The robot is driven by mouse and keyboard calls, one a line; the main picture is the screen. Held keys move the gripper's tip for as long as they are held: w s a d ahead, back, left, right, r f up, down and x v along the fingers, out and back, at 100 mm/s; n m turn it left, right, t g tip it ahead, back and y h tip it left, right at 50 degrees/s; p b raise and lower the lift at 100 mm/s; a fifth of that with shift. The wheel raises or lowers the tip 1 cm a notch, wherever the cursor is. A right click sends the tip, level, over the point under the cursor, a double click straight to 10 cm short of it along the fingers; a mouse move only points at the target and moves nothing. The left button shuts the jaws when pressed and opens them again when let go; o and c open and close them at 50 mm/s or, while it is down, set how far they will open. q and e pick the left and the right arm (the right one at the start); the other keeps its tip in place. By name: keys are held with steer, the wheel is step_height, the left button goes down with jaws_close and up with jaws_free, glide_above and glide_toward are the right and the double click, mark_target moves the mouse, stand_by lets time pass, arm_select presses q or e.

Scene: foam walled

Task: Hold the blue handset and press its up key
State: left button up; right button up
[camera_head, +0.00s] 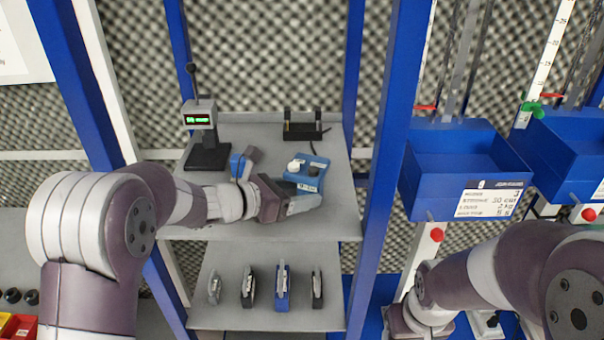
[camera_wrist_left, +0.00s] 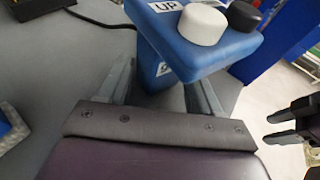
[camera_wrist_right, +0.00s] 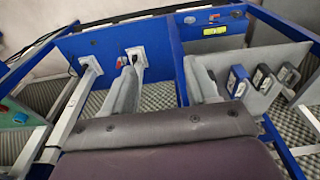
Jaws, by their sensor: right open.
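The blue handset (camera_head: 309,178) stands on the upper grey shelf, with a white key (camera_head: 294,166) on top. In the left wrist view the handset (camera_wrist_left: 200,58) shows a white key (camera_wrist_left: 201,25), a black key (camera_wrist_left: 243,16) and an "UP" label (camera_wrist_left: 166,6) beside the white key. My left gripper (camera_head: 303,204) is at the handset's near side. In the left wrist view its fingers (camera_wrist_left: 163,90) lie on either side of the handset's lower stem; whether they press on it is unclear. My right gripper (camera_wrist_right: 160,88) is open and empty, away from the handset.
A device with a green display (camera_head: 202,118) and a black holder (camera_head: 303,128) stand behind on the shelf. Another small blue object (camera_head: 237,165) is left of the handset. Several upright tools line the lower shelf (camera_head: 232,312). Blue posts (camera_head: 387,160) and blue bins (camera_head: 455,165) are to the right.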

jaws_close()
stand_by(1.3)
steer(key=shift+w, duration=0.1)
